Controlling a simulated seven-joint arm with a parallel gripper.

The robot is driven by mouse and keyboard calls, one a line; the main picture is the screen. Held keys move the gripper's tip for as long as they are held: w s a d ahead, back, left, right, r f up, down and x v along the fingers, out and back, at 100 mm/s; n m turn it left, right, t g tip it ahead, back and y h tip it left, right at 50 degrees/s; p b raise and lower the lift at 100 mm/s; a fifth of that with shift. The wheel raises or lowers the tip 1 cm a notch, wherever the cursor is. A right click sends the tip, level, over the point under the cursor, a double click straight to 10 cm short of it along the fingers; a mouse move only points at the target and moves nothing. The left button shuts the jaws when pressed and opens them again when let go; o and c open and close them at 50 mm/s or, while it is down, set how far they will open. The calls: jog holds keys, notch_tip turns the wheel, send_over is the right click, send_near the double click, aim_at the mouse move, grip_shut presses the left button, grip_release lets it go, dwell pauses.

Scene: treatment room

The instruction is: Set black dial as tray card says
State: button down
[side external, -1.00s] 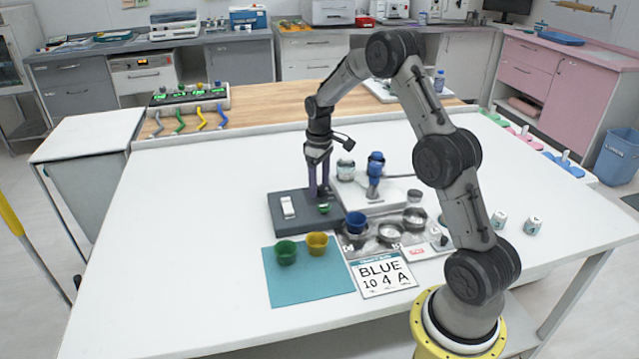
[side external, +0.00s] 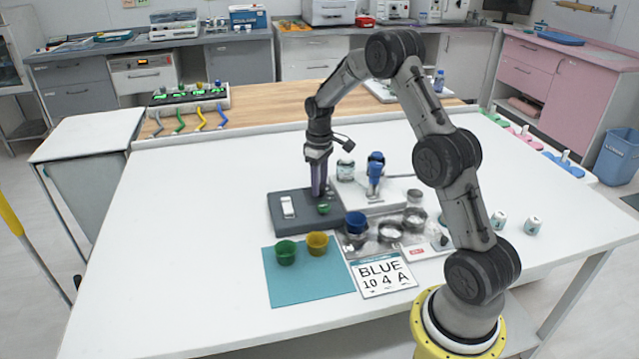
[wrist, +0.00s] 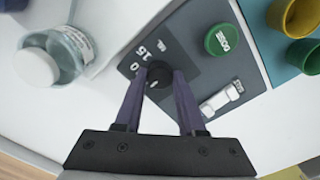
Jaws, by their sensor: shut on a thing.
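A dark grey panel (side external: 288,222) stands on the table, and its corner shows in the wrist view (wrist: 188,38). The black dial (wrist: 159,74) is on it, with white numbers beside it, 15 among them. My gripper (wrist: 166,80) points down with its two purple fingers closed on opposite sides of the dial. In the side view my gripper (side external: 319,194) hides the dial. The card (side external: 384,274) at the metal tray (side external: 372,250) reads "BLUE 10 4 A". The dial's exact setting is too small to tell.
A lidded jar (wrist: 55,55) stands near my gripper. Green (side external: 286,253) and yellow (side external: 317,243) cups stand on a teal mat (side external: 300,287). The table's left side is clear.

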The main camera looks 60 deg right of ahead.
jog(key=m, duration=0.4)
jog(key=shift+m, duration=2.2)
jog(key=shift+r, duration=0.1)
jog(key=c, duration=0.5)
grip_release()
